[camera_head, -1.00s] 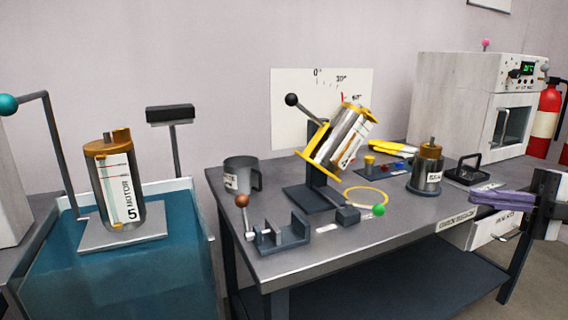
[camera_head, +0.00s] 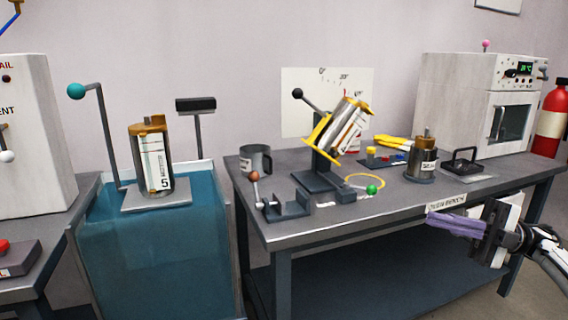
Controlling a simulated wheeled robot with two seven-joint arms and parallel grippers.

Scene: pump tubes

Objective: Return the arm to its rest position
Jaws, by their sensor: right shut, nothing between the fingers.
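My right gripper (camera_head: 440,222) comes in from the right edge, with its purple fingers shut and empty. It is in front of the bench's front edge, near the white label strip and apart from the things on the bench. My left gripper is not in view. A tilted motor cylinder (camera_head: 348,128) with a yellow rim sits in a stand with a black-knobbed lever on the bench (camera_head: 300,232). Another motor (camera_head: 152,160), marked 5, stands upright on a plate over the blue tank (camera_head: 160,250).
A grey mug (camera_head: 254,161), a small clamp with a brown knob (camera_head: 283,205), a dark pot (camera_head: 422,160) and a yellow ring (camera_head: 365,181) are on the bench. A white oven (camera_head: 465,105) stands at the back right, beside a red extinguisher (camera_head: 551,122). A white cabinet (camera_head: 35,140) is at the left.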

